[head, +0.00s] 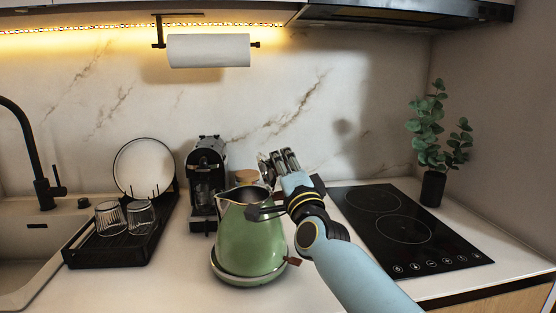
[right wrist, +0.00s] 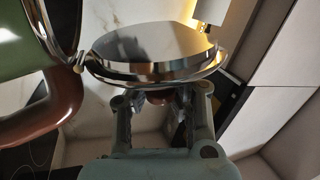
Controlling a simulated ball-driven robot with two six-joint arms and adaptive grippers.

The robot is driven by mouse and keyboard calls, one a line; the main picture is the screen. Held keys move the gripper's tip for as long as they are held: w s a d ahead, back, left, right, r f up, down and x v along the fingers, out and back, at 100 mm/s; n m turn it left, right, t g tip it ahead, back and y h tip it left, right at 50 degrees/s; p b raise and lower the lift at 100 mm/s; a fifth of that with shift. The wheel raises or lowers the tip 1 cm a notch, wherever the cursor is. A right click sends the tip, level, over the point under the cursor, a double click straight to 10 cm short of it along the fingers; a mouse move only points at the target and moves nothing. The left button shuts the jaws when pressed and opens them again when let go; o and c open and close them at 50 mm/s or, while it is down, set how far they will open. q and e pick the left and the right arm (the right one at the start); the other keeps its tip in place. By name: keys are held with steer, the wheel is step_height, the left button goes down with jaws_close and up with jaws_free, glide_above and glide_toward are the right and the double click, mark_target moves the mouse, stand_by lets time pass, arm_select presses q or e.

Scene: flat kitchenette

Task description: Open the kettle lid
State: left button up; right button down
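The green kettle (head: 250,242) stands upright on its base on the counter, with its dark mouth showing at the top. Its shiny metal lid (right wrist: 150,42) stands raised at the hinge in the right wrist view. The kettle's rim, green body and brown handle (right wrist: 65,105) are at the left there. My right gripper (head: 278,160) is above and behind the kettle's right side. In the wrist view its fingers (right wrist: 160,108) are apart beside the lid's underside edge, with a small brown knob between them; contact is unclear. The lid is mostly hidden in the head view. My left gripper is out of view.
A coffee machine (head: 207,175) and a wooden-topped jar (head: 246,177) stand behind the kettle. A black rack (head: 110,250) with glasses and a plate is left, beside the sink. A black hob (head: 410,232) and a potted plant (head: 432,187) are right.

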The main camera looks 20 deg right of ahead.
steer(key=shift+s+f+m, duration=0.1)
steer(key=shift+f+m, duration=0.2)
steer(key=shift+f, duration=0.4)
steer(key=c, duration=1.2)
jaws_free()
steer(key=shift+c, duration=0.2)
steer(key=shift+o, duration=0.8)
steer(key=shift+r, duration=0.3)
steer(key=v, duration=1.2)
steer(key=shift+a, duration=0.15)
